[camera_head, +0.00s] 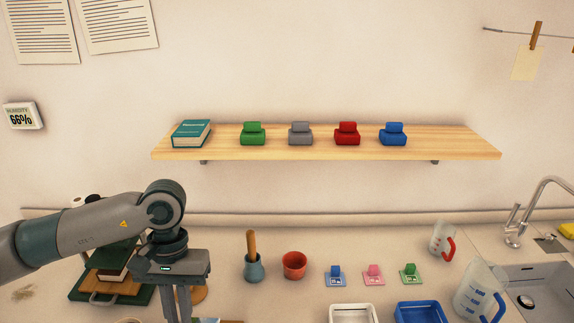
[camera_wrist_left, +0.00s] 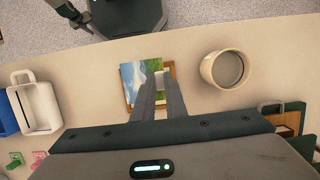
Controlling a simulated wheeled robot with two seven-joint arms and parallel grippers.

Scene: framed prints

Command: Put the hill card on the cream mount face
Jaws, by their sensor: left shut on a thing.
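The hill card (camera_wrist_left: 136,80), with green slopes and blue sky, shows in the left wrist view at the fingers of my left gripper (camera_wrist_left: 160,72). The gripper is shut on it. A wooden frame (camera_wrist_left: 172,72) lies behind the card and fingers, partly covered by them. A cream mount face cannot be made out there. In the head view my left gripper (camera_head: 178,318) points down at the bottom edge, with a sliver of the card (camera_head: 207,320) beside it.
A cream mug (camera_wrist_left: 225,68) stands right of the frame in the left wrist view. A white tray (camera_head: 352,313), a blue tray (camera_head: 420,313), a red cup (camera_head: 294,265) and a pestle pot (camera_head: 254,268) stand on the counter. A shelf (camera_head: 330,151) is above.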

